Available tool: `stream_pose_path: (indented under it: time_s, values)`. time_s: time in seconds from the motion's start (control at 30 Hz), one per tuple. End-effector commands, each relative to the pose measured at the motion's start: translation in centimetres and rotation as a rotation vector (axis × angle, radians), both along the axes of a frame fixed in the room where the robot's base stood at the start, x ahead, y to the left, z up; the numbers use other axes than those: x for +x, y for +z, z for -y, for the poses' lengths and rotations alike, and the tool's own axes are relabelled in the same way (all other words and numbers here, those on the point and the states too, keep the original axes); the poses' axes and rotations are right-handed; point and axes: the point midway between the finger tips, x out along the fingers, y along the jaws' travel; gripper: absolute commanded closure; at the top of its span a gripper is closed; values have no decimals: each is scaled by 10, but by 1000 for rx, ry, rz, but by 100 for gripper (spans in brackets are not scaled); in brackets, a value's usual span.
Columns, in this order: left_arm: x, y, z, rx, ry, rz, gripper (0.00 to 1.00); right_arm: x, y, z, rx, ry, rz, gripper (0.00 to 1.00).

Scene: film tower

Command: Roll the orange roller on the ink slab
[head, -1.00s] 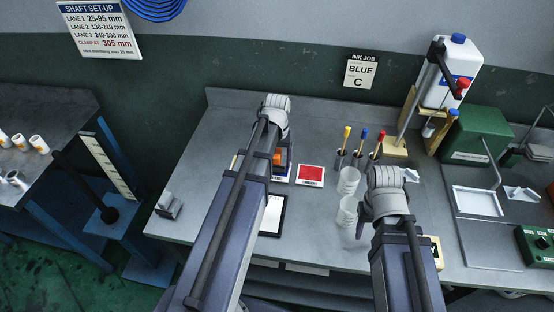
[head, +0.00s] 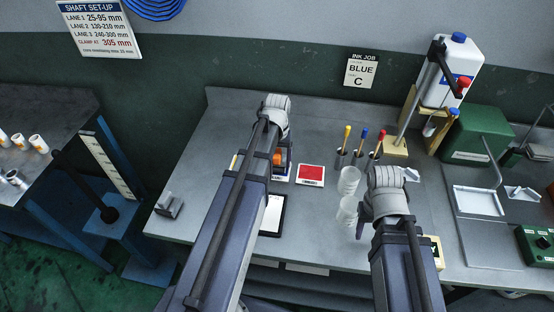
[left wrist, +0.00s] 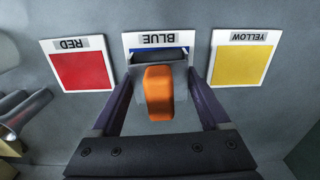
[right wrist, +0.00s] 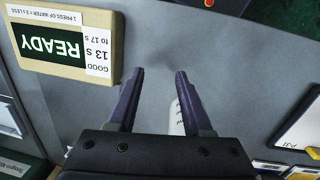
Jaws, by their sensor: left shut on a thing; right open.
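The orange roller (left wrist: 158,92) is held between the fingers of my left gripper (left wrist: 158,88), which is shut on it. Its dark roller head lies over the blue ink slab (left wrist: 157,40), a white-framed card labelled BLUE; whether it touches cannot be told. The red slab (left wrist: 80,70) and the yellow slab (left wrist: 241,64) lie on either side. In the head view, a bit of the orange roller (head: 278,155) shows beside my left arm, and the red slab (head: 310,174) is right of it. My right gripper (right wrist: 156,75) is open and empty above the bench.
Two clear cups (head: 348,180) stand left of my right gripper. Coloured droppers (head: 363,143) stand behind them. A READY timer box (right wrist: 65,42) lies near my right gripper. A white bottle (head: 452,70) and green box (head: 478,135) are at the back right.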

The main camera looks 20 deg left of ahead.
Motion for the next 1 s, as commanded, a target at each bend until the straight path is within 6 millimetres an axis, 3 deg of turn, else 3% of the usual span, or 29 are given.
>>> stream_pose_path:
  time_s: [1.0]
  values:
    - [0,-7,0,0,0,0,65,0,-7,0,0,0,0,50]
